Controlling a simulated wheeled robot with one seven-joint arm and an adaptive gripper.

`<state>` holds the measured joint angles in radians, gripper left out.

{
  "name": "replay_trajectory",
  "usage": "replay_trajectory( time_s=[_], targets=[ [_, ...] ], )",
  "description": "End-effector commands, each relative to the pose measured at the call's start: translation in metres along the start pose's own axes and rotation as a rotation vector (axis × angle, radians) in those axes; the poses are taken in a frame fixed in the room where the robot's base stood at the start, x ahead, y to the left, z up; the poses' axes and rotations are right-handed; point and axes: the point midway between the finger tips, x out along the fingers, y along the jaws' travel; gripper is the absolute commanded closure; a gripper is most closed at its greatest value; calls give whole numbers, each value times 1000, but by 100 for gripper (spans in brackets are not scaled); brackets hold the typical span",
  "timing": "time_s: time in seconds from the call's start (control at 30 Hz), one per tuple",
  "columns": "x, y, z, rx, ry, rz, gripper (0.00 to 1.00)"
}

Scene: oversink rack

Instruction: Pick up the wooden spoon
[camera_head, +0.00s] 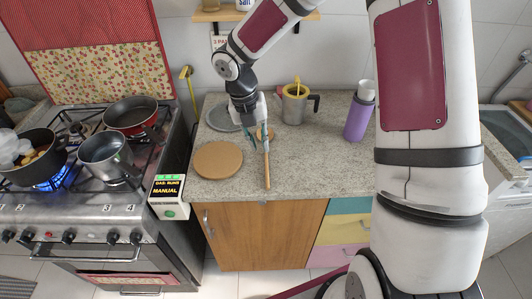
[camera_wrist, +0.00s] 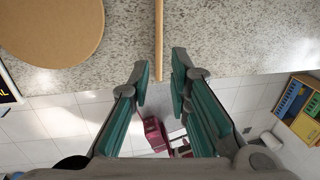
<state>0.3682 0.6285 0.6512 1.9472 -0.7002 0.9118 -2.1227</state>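The wooden spoon lies on the speckled countertop (camera_head: 330,160). Its thin straight handle (camera_head: 267,172) points toward the counter's front edge, and part of the spoon is behind my gripper in the head view. My gripper (camera_head: 245,140) is above the counter by the spoon, with its green fingers apart. In the wrist view the spoon handle (camera_wrist: 159,35) runs down from the top edge toward the gap between the open fingertips (camera_wrist: 160,66). Nothing is held. I cannot tell the exact height of the fingertips above the handle.
A round brown board (camera_head: 218,160) lies left of the spoon, with a grey round plate (camera_head: 222,117) behind it. A metal mug (camera_head: 295,106) and a purple bottle (camera_head: 359,117) stand to the right. The stove (camera_head: 85,195) with pans is at left. The right counter front is clear.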

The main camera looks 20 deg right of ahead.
Motion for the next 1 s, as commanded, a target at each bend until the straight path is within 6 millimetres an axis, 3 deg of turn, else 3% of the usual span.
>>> replay_trajectory(
  time_s=[0.2, 0.47, 0.8, 1.0],
  targets=[
    [39, 0, -1, 2, 3, 0, 82],
    [56, 0, 0, 2, 1, 0, 82],
    [98, 2, 2, 2, 2, 0, 82],
    [104, 1, 4, 4, -1, -1, 82]
  ],
)
